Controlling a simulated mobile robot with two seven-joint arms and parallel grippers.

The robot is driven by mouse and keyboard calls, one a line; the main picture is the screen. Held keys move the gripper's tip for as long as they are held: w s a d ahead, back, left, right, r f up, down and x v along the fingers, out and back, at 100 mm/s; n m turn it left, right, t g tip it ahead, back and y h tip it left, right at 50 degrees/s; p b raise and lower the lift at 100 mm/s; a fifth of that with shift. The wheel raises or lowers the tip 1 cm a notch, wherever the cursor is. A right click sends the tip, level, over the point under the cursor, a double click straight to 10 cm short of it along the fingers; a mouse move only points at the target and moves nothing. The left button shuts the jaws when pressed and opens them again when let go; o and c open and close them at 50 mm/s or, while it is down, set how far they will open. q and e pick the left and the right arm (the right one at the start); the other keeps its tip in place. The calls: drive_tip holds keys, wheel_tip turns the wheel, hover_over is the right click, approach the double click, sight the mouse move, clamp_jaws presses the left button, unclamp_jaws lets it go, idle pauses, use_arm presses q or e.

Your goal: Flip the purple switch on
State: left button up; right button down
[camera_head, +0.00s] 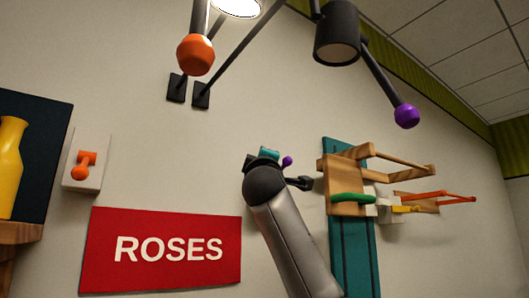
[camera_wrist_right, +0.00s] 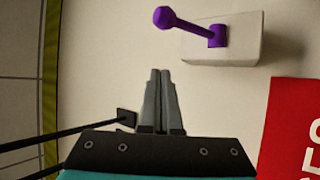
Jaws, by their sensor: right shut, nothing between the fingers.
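The purple switch is a white box (camera_wrist_right: 245,45) on the wall with a purple lever (camera_wrist_right: 190,28). In the wrist view the lever leans left, toward the green band, ending in a round knob. In the head view only a small purple knob (camera_head: 287,161) shows beside my right gripper (camera_head: 265,155), and the rest is hidden. In the wrist view my right gripper (camera_wrist_right: 158,75) is shut and empty. Its fingertips appear below the lever and left of the box, apart from the lever in the picture. My left gripper is in neither view.
A lamp with an orange ball (camera_head: 195,54) glows; the lamp with a purple ball (camera_head: 407,116) looks dark. An orange switch (camera_head: 83,165) is at left, above a red ROSES sign (camera_head: 165,250). A wooden rack (camera_head: 348,180) juts out at right.

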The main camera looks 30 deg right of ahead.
drive_tip(key=shift+w+d+r+p, duration=0.1)
drive_tip(key=shift+w+d+p, duration=0.15)
drive_tip(key=shift+d+p, duration=0.65)
drive_tip(key=shift+w+d+r+p, duration=0.15)
drive_tip(key=shift+d+p, duration=0.25)
drive_tip(key=shift+d, duration=0.95)
drive_tip(key=shift+f, duration=0.1)
